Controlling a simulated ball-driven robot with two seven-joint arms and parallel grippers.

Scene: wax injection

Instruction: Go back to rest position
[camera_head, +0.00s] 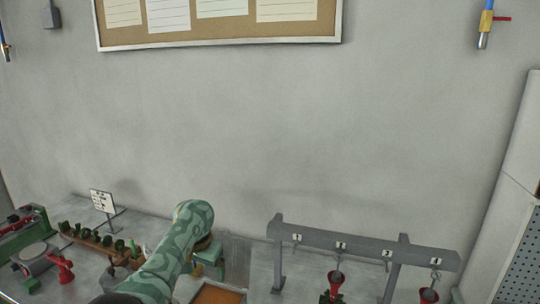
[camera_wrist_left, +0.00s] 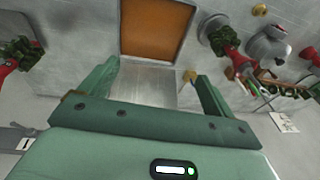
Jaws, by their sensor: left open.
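My left arm, in a patterned green sleeve, comes up from the bottom of the head view. My left gripper (camera_head: 213,262) hangs below its bent end, partly hidden by the arm. In the left wrist view the gripper (camera_wrist_left: 155,80) has its two green fingers wide apart with nothing between them. Ahead of the fingers is a shallow tray with an orange-brown inside (camera_wrist_left: 158,27); it also shows at the bottom of the head view (camera_head: 217,296). My right gripper is not in view.
A grey rail with numbered hooks (camera_head: 362,246) stands at right; red-and-green pieces (camera_head: 334,286) hang from it. At left are a green machine (camera_head: 25,235), a wooden rack of dark green pieces (camera_head: 92,239) and a small sign (camera_head: 103,201). A grey wall with a corkboard (camera_head: 220,35) rises behind.

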